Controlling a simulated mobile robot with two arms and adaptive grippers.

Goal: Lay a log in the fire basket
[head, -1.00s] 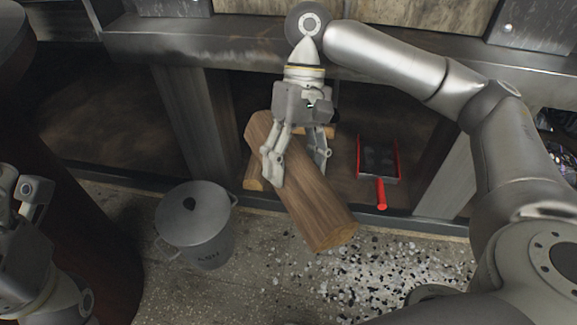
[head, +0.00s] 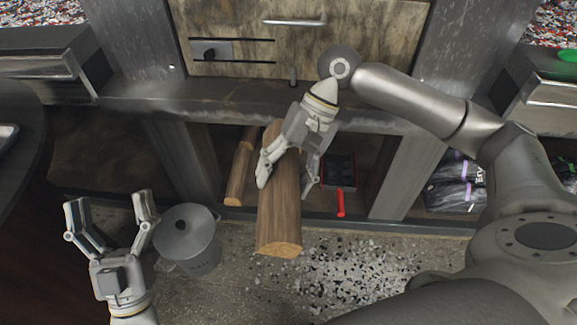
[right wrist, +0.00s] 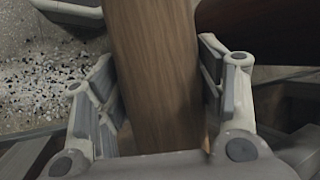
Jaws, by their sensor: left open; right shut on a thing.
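A thick brown log (head: 279,215) is held between the fingers of my right gripper (head: 285,172), in front of the low shelf. In the right wrist view the log (right wrist: 155,70) runs lengthwise between the two fingers of the right gripper (right wrist: 160,95). Its pale cut end points toward me in the head view. Another log (head: 239,176) lies in the shelf opening to the left of the held one. My left gripper (head: 108,222) is open and empty at the lower left, beside the lidded metal bin. I cannot make out a fire basket in these views.
The lidded grey bin (head: 188,241) stands on the floor between my left gripper and the held log. A red-handled dustpan (head: 340,203) and dark bags (head: 452,183) lie in the shelf compartments. A counter ledge (head: 240,103) runs above. Speckled floor is free at front right.

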